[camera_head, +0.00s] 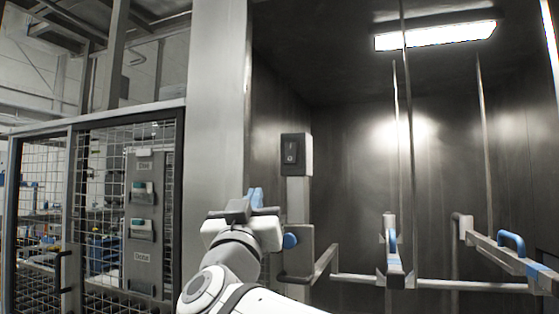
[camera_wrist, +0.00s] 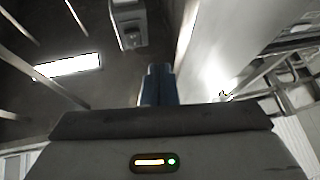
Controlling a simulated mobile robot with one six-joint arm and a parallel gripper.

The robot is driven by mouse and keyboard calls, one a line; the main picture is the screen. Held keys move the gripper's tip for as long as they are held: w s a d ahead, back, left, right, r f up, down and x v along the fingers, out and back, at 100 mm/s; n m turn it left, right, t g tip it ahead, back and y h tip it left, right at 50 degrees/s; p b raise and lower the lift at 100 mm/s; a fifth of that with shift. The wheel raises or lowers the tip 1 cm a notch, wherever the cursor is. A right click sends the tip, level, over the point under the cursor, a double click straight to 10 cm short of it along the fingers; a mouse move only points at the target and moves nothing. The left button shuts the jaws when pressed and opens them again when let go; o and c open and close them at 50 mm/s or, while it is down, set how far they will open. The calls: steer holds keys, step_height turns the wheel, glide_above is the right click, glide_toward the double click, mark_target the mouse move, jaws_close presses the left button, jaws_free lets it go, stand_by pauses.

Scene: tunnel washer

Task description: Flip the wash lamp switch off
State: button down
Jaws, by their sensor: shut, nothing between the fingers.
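The wash lamp switch (camera_head: 290,152) is a dark rocker on a grey box mounted on a post at the left side of the tunnel opening. The box also shows at the top of the wrist view (camera_wrist: 128,22), turned in the picture. The wash lamp (camera_head: 435,36) on the tunnel ceiling is lit, and it glows in the wrist view too (camera_wrist: 68,66). My gripper (camera_head: 256,196) is shut and empty, its blue fingertips together (camera_wrist: 158,84). In the head view it sits below and left of the switch, apart from it.
A pale column (camera_head: 216,90) stands left of the switch. A wire-mesh cage (camera_head: 100,200) with a panel of labelled slots is farther left. Metal rails with blue handles (camera_head: 511,242) cross the tunnel at right.

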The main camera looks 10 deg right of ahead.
mark_target(293, 154)
steer(key=r+m+h, duration=0.1)
steer(key=h, duration=0.1)
steer(key=s+d+r+m+g+h, duration=0.1)
steer(key=s+m+h, duration=0.1)
steer(key=m+h, duration=0.1)
steer(key=shift+d+r+g+h, duration=0.3)
steer(key=shift+r+g, duration=0.1)
steer(key=p+x, duration=0.1)
steer(key=x, duration=0.3)
steer(key=f+p+x, duration=0.1)
steer(key=p+x, duration=0.1)
steer(key=x, duration=0.2)
steer(key=w+f+p+x, duration=0.1)
steer(key=p+x, duration=0.1)
steer(key=x, duration=0.2)
steer(key=shift+w+d+r, duration=0.15)
steer(key=shift+w+d, duration=0.1)
steer(key=shift+d, duration=0.15)
steer(key=shift+w+d+p, duration=0.15)
steer(key=shift+w+p, duration=0.1)
steer(key=shift+p, duration=0.05)
